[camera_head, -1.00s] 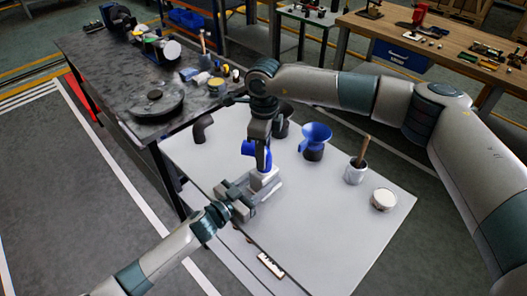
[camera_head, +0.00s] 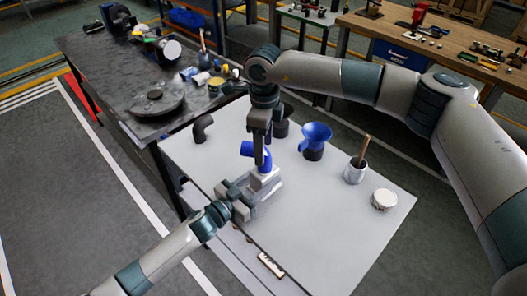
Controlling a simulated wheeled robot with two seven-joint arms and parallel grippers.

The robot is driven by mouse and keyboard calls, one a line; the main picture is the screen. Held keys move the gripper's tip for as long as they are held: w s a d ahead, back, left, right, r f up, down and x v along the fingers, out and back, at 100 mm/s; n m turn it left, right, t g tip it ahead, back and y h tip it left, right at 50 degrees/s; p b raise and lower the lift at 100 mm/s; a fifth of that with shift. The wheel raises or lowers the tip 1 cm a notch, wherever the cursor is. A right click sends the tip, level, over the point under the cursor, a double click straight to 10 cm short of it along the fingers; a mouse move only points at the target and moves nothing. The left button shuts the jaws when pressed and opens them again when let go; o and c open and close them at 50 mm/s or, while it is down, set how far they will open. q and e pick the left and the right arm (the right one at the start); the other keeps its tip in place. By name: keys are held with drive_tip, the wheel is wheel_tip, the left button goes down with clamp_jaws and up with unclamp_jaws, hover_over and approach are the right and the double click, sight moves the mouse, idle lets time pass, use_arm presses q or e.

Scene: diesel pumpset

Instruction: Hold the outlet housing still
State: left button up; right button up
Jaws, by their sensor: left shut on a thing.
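The light grey outlet housing (camera_head: 266,179) stands on the white table top, left of its middle. My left gripper (camera_head: 256,188) reaches in from the lower left and is shut on the housing near its base. A blue elbow-shaped part (camera_head: 248,149) sits at the top of the housing; whether it is seated cannot be told. My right gripper (camera_head: 261,158) points straight down in front of the blue part and hides some of it. It shows edge-on, so its opening and any contact are unclear.
A black elbow pipe (camera_head: 202,129), a blue funnel (camera_head: 315,136), a grey mug with a wooden handle (camera_head: 355,172) and a white-topped tin (camera_head: 384,200) stand on the white table (camera_head: 320,225). A dark workbench (camera_head: 95,60) adjoins at upper left. The table's front right is clear.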

wheel_tip(320, 180, up, 9)
drive_tip(key=shift+f, duration=0.2)
idle(0.6)
use_arm(q)
drive_tip(key=o, duration=1.6)
drive_tip(key=v, duration=1.2)
drive_tip(key=shift+s+a, duration=0.1)
use_arm(e)
drive_tip(key=shift+s+a, duration=0.1)
